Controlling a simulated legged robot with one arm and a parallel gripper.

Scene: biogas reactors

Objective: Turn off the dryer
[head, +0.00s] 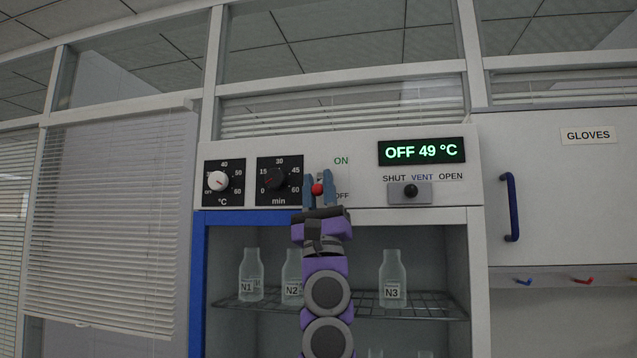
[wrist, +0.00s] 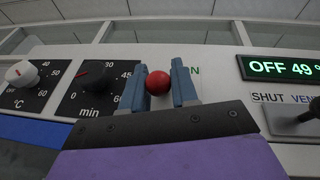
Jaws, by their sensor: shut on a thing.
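The dryer (head: 340,222) is a white and blue cabinet with a control panel on top. Its display (head: 422,151) reads "OFF 49 °C", and it also shows in the wrist view (wrist: 290,68). A red ball knob (head: 318,189) sits at the ON/OFF switch, between the fingers of my gripper (head: 318,187). In the wrist view the blue-grey fingers of my gripper (wrist: 159,88) are shut on the red knob (wrist: 158,83). The switch's lever and most of its plate are hidden behind the fingers.
On the panel are a °C dial (head: 218,181), a min dial (head: 279,180) and a vent slider (head: 410,191). Bottles N1 (head: 251,277), N2 (head: 292,277) and N3 (head: 393,279) stand on a wire rack inside. A gloves cabinet (head: 560,190) is at right.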

